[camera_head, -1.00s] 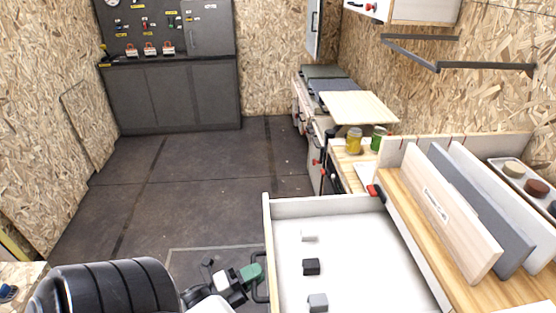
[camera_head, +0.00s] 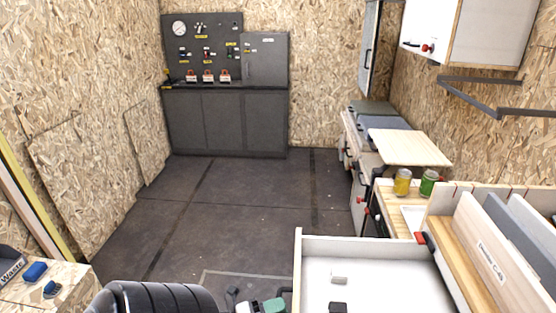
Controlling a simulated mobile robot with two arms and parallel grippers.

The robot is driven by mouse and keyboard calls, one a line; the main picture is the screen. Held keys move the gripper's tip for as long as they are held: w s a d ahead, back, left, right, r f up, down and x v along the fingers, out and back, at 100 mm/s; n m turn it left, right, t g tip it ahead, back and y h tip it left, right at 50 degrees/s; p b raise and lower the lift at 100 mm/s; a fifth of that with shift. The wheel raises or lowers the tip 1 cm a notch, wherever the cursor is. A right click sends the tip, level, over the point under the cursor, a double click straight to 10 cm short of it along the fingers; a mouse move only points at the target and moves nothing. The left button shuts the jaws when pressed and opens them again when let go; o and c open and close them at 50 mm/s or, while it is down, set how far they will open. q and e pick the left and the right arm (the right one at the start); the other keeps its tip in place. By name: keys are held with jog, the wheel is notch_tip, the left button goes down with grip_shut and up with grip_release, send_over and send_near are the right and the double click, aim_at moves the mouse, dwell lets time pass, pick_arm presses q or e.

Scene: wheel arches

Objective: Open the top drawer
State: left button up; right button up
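The top drawer (camera_head: 380,270) is pulled out over the floor at the lower right, its inside showing. A white block (camera_head: 339,276) and a black block (camera_head: 338,307) lie in it. Its dark handle (camera_head: 286,293) is on the left outer face, partly cut off by the bottom edge. My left gripper (camera_head: 275,305), green and white, is at the handle; its fingers are mostly out of frame, so its grip is unclear. My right gripper is not in view.
A workbench with upright boards (camera_head: 480,262) stands right of the drawer. Yellow (camera_head: 402,182) and green (camera_head: 428,183) jars stand behind it. A grey cabinet (camera_head: 235,120) is at the far wall. The middle floor (camera_head: 240,215) is clear. A waste box (camera_head: 45,285) is lower left.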

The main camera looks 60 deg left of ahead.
pick_arm(q)
jog(key=shift+s, duration=0.1)
jog(key=b+v, duration=0.1)
jog(key=v, duration=0.9)
jog(key=shift+s+b, duration=0.3)
jog(key=shift+b, duration=0.05)
jog(key=shift+a+f, duration=0.1)
jog(key=shift+a, duration=0.05)
